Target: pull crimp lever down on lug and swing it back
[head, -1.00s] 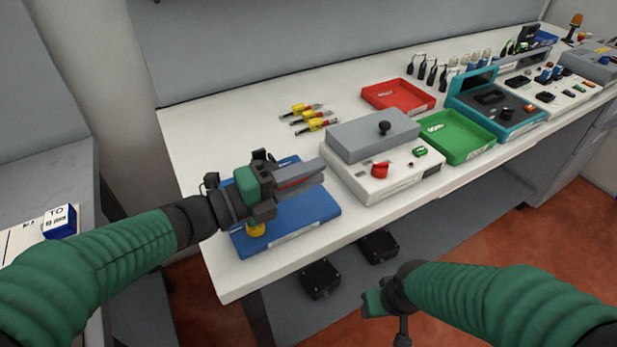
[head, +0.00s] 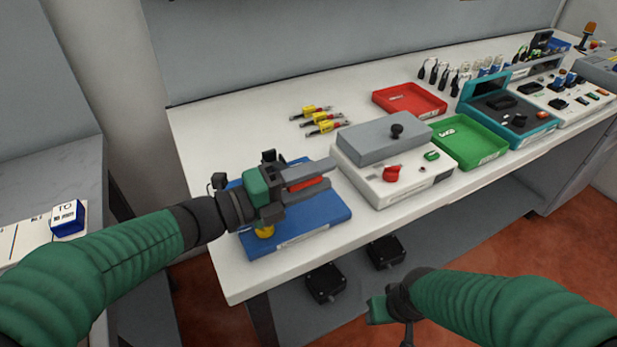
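A blue base plate (head: 325,211) lies at the near left of the white bench, under my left gripper (head: 312,177). Its grey fingers lie on either side of a red handle (head: 308,184), which looks like the crimp lever, and appear shut on it. The gripper hides most of the crimp tool. A round yellow piece (head: 264,231) shows below my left wrist; I cannot tell whether it is part of the lug, and the crimp point is hidden. My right gripper (head: 378,309) is in front of the bench, away from the tool; its finger opening is not clear.
A grey-white box (head: 400,185) with red and black knobs stands close right of the blue plate. Several yellow-red cable pieces (head: 322,122) lie behind. A red tray (head: 410,98) and green tray (head: 470,140) are farther right. Black pedals (head: 326,283) sit below the bench.

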